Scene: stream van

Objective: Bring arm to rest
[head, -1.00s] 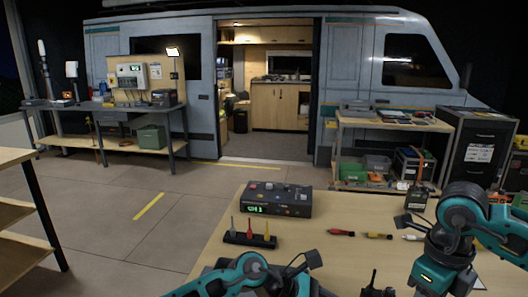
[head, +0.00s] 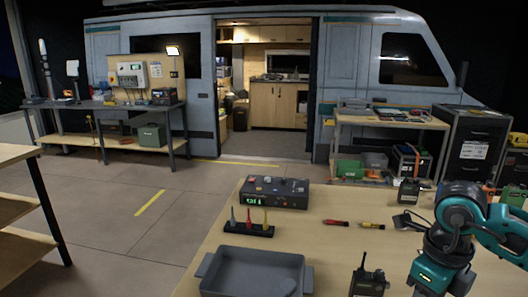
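My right arm (head: 462,225) stands at the right of the table in the head view, teal and dark grey, bent with its wrist end low at the bottom right. Its fingertips do not show, so I cannot see what they hold, if anything. My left arm and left gripper are out of view.
On the wooden table (head: 335,262) are a grey tray (head: 250,257) at the front, a rack of small tools (head: 248,229), a dark device (head: 267,192), a red tool (head: 335,222), a yellow tool (head: 371,225) and a black radio (head: 368,281). A shelf (head: 385,122) stands behind.

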